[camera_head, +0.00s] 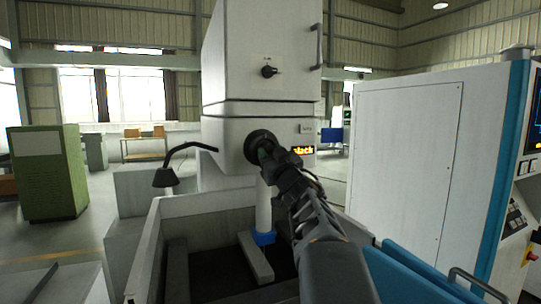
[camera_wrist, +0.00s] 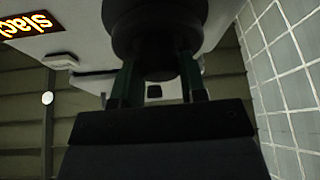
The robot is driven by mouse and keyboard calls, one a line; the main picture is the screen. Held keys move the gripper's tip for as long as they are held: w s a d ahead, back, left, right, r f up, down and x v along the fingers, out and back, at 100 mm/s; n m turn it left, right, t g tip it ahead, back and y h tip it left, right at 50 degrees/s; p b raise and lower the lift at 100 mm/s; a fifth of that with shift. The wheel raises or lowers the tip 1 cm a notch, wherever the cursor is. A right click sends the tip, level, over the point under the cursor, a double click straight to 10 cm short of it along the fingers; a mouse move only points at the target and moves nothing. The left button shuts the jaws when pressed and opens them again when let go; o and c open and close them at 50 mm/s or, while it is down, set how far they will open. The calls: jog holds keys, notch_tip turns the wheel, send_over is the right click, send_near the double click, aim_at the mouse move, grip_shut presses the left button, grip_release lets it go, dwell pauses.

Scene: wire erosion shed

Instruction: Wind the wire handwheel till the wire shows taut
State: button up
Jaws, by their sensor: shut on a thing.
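The black wire handwheel (camera_head: 257,144) is on the front of the white machine head. My gripper (camera_head: 270,153) is at the handwheel and shut on it, covering its lower right part. In the wrist view the dark handwheel (camera_wrist: 155,30) fills the top middle, with the two fingers of my gripper (camera_wrist: 155,75) reaching up to it. A display (camera_head: 302,150) right of the handwheel shows "slack" in orange letters. The display also shows in the wrist view (camera_wrist: 28,25), turned over and cut off by the edge.
A black knob (camera_head: 268,71) sits higher on the machine head. A lamp on a bent arm (camera_head: 166,177) stands left of the handwheel. Below is an open tank (camera_head: 145,255) with a white column and blue collar (camera_head: 264,238). A white cabinet (camera_head: 405,145) stands at the right.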

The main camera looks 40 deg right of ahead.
jog(key=shift+m, duration=0.3)
jog(key=m+h, duration=0.1)
jog(key=m, duration=0.1)
jog(key=m+h, duration=0.2)
jog(key=m, duration=0.1)
jog(key=shift+a+f+g+b, duration=0.1)
jog(key=shift+a+g+b, duration=0.05)
jog(key=shift+g+b, duration=0.2)
jog(key=shift+a+m+g+h+b, duration=0.1)
jog(key=shift+m+g+h+b, duration=0.3)
jog(key=shift+m, duration=0.8)
jog(key=shift+m+g+h+b, duration=0.15)
jog(key=shift+m+h+b, duration=0.45)
jog(key=shift+m, duration=1)
jog(key=o, duration=0.9)
jog(key=b+v, duration=0.2)
jog(key=v, duration=1.1)
jog(key=shift+s+a+b, duration=0.25)
jog(key=shift+b, duration=0.15)
